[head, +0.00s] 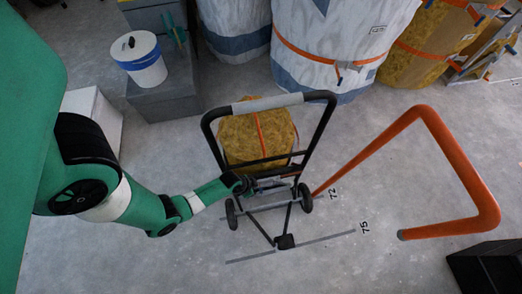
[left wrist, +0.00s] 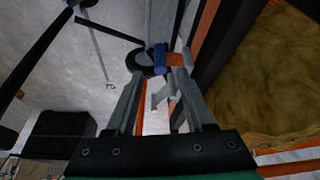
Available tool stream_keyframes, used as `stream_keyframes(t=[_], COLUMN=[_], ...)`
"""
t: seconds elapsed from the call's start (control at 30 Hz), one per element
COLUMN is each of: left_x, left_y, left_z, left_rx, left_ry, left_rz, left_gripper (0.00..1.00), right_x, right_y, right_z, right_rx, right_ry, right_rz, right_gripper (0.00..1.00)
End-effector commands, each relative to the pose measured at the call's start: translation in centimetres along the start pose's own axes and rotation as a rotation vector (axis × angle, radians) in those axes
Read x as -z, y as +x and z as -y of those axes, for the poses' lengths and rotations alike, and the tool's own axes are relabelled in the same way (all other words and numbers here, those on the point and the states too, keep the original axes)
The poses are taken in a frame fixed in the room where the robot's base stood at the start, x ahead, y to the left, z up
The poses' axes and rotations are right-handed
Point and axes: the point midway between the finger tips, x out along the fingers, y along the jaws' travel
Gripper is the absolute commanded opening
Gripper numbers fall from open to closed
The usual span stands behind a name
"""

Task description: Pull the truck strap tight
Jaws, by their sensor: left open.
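The black hand truck (head: 318,135) stands mid-floor with a grey sleeve on its top bar. A golden-brown bale (head: 240,140) rests on it, with the orange truck strap (head: 261,130) running down it. My left gripper (head: 250,185) is at the truck's lower frame, below the bale. In the left wrist view my left gripper (left wrist: 160,82) is open, its two grey fingers apart. A grey metal piece, a blue piece (left wrist: 160,58) and a short orange piece show at and beyond the fingertips; contact cannot be told. The bale (left wrist: 265,75) fills the right side there. My right gripper is out of view.
A bent orange tube (head: 455,150) stands right of the truck. Large wrapped rolls (head: 340,40) stand behind. A white bucket (head: 141,62) sits on a grey box (head: 165,100) at back left. A black crate (head: 488,265) is at lower right. Floor in front is clear, with marked lines.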

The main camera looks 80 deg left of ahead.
Motion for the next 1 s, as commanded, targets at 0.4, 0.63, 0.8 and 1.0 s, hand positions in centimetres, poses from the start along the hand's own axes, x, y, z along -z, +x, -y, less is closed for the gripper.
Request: stream_keyframes(t=[0.4,0.63,0.8,1.0], left_x=[0.0,0.0,0.0,0.0], left_y=[6.1,6.0,6.0,6.0], left_z=[0.0,0.0,0.0,0.0], left_rx=[0.0,0.0,0.0,0.0], left_ry=[0.001,0.001,0.001,0.001], left_rz=[0.0,0.0,0.0,0.0], left_gripper=[0.53,0.51,0.21,0.0], right_x=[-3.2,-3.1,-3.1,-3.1], right_y=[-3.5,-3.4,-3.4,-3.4], right_z=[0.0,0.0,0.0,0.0], right_rx=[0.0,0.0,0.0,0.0], right_ry=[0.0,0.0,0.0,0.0], right_rz=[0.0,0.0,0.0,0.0], right_gripper=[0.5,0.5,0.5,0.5])
